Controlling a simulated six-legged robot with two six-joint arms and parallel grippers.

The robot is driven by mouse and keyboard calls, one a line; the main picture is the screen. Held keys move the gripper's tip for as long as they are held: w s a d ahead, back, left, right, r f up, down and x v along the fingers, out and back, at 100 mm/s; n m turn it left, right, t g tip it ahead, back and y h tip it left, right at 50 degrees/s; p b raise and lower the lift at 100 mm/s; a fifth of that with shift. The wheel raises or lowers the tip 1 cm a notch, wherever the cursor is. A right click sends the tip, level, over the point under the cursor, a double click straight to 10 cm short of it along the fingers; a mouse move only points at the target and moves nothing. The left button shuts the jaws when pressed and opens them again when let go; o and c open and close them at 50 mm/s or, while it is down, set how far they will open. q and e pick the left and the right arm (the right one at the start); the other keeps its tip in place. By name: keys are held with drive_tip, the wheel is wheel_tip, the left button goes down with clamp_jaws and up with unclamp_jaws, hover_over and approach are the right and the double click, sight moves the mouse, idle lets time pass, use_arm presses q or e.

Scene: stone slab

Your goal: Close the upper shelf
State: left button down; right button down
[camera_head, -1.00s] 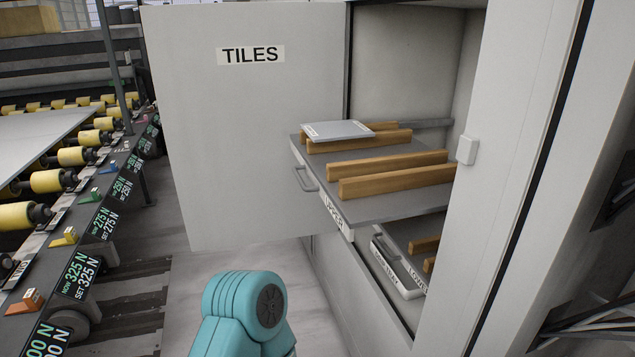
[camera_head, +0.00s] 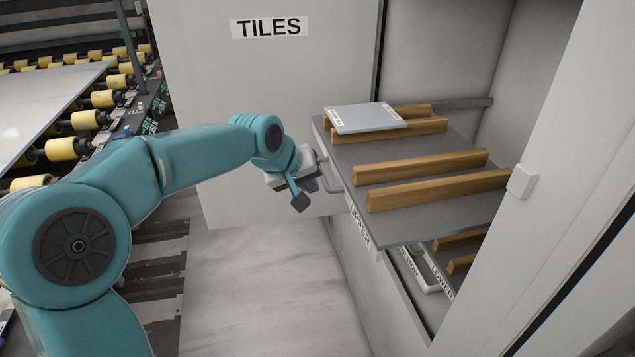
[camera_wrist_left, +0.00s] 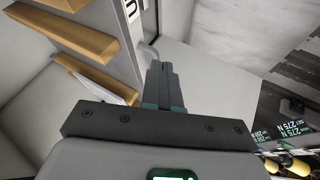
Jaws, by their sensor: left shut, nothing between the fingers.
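The upper shelf (camera_head: 350,160) is a grey pull-out tray marked UPPER, sticking out of the white cabinet. Wooden bars and a light grey tile (camera_head: 365,117) lie on it. Its grey handle (camera_head: 328,176) is on the front edge. My left gripper (camera_head: 314,184) is beside this handle, in front of the shelf. In the left wrist view the gripper's dark fingers (camera_wrist_left: 160,72) are together and empty, with the handle (camera_wrist_left: 150,52) close to their tips. I cannot tell whether they touch. My right gripper is not in view.
The cabinet door marked TILES (camera_head: 290,85) stands open behind my left gripper. A lower tray (camera_head: 432,272) sits under the upper shelf. A roller conveyor (camera_head: 65,148) is at the left. The floor in front is clear.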

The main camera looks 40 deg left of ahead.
sight(334, 193)
use_arm(q)
drive_tip(key=w+f, duration=0.2)
drive_tip(key=w+d+f+p, duration=0.1)
drive_tip(key=w+f, duration=0.1)
drive_tip(key=w+d+f+p, duration=0.1)
drive_tip(key=w, duration=0.1)
drive_tip(key=shift+w+d+f, duration=0.1)
drive_tip(key=shift+f, duration=0.3)
drive_tip(key=shift+w+d+f+p, duration=0.15)
drive_tip(key=shift+w+d+p, duration=0.25)
drive_tip(key=shift+w, duration=0.15)
